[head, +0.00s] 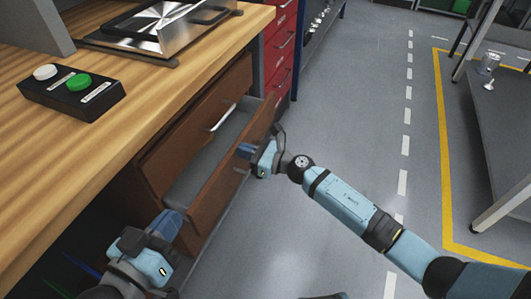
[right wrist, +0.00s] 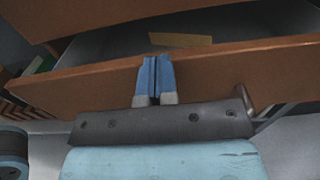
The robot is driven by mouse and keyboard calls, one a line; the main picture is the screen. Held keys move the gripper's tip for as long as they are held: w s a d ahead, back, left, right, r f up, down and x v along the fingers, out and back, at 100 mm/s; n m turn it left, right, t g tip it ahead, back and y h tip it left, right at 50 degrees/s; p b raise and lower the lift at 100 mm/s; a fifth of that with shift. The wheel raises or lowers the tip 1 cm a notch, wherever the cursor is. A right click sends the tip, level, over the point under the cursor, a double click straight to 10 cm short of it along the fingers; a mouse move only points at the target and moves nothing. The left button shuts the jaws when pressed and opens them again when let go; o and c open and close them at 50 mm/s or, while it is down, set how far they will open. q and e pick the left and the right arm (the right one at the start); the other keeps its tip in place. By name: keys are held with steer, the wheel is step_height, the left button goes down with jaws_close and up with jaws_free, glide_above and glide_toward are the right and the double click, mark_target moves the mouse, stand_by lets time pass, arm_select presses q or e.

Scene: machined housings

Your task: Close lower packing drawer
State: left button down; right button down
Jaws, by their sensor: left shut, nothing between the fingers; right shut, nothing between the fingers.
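The lower packing drawer (head: 213,200) of the wooden bench stands pulled out, its grey inside showing below the upper drawer. Its brown front panel also crosses the right wrist view (right wrist: 75,84). My right gripper (head: 244,151) is shut and empty, with its blue fingertips at the outer face of that panel, towards its far end. In the right wrist view the fingers (right wrist: 155,65) are together and overlap the panel up to near its top edge; I cannot tell whether they press on it. My left gripper (head: 172,219) is shut and empty near the panel's near end.
The upper drawer (head: 190,125) is closed, with a metal handle. A button box (head: 70,92) and a metal fixture (head: 155,30) sit on the benchtop (head: 150,88). Red drawers (head: 280,50) stand beyond the bench. The floor to the right is clear up to a grey table (head: 495,125).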

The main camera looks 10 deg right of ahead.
mark_target(233, 147)
steer(key=x, duration=0.3)
steer(key=shift+w+a, duration=0.1)
steer(key=shift+a, duration=0.1)
arm_select(q)
steer(key=shift+w, duration=0.35)
arm_select(e)
steer(key=shift+w+a, duration=0.25)
steer(key=shift+a, duration=0.1)
